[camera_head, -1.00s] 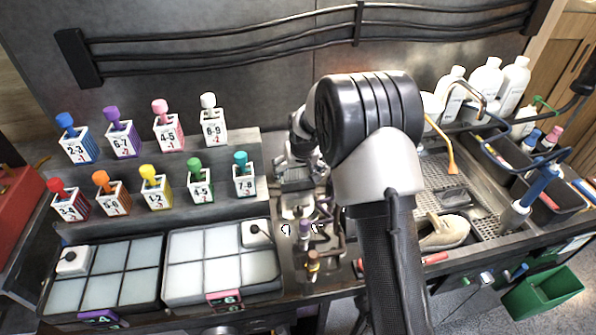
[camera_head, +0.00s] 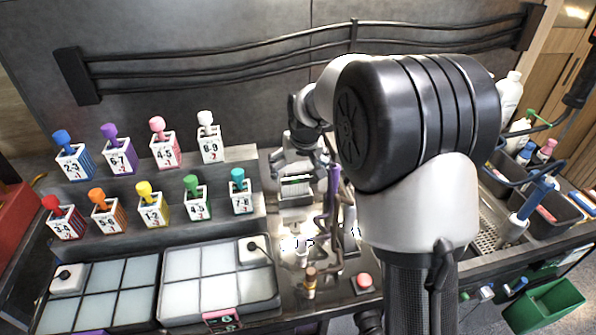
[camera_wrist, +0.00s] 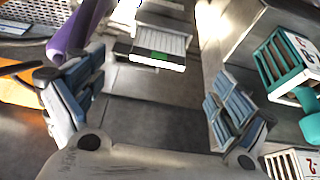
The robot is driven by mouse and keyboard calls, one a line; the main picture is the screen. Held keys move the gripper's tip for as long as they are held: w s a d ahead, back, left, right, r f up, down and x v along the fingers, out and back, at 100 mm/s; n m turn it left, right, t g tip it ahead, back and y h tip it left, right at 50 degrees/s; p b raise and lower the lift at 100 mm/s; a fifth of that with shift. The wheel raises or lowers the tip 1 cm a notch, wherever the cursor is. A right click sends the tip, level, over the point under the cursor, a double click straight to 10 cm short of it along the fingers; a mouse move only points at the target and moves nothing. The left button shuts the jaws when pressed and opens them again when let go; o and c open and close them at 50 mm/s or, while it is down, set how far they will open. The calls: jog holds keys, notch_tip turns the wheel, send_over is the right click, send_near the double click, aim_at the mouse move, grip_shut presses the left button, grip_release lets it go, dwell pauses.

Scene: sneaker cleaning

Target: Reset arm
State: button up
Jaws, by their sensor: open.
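My gripper (camera_head: 298,166) is over the back of the counter, right of the racks of labelled boxes. In the wrist view my gripper (camera_wrist: 155,108) has its two blue-grey padded fingers spread wide, with nothing held between them. A white ribbed block with a green mark (camera_wrist: 158,46) lies beyond the fingertips; it also shows below my gripper in the head view (camera_head: 296,187).
Numbered boxes with coloured handles, such as the teal one (camera_head: 241,193), stand close left. An upright purple tool (camera_head: 333,183) stands close right. Two trays (camera_head: 160,305) with pale panels lie at front left. A red button (camera_head: 364,281) is at the front edge.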

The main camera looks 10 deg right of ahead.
jog(key=s+r, duration=1.1)
jog(key=s, duration=2.6)
jog(key=shift+s+f, duration=0.2)
jog(key=shift+f, duration=0.25)
